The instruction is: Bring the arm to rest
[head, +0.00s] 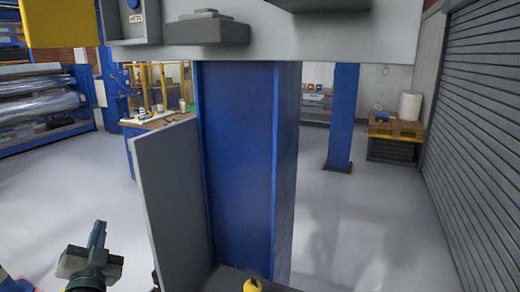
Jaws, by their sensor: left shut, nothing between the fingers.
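My left gripper (97,236) is at the lower left, with its fingers pointing up. The fingers are shut together with nothing between them. It is held in open air over the grey floor, left of a grey upright panel (172,205) and apart from it. Most of my left arm is below the bottom edge of the view. My right gripper is not in view.
A blue column (240,170) stands close in front, under a grey machine beam (350,35). A small yellow thing (252,286) shows at the bottom edge. A roller shutter (480,120) is at right. Racked wrapped rolls (40,105) are at left. Floor (360,230) is clear at right.

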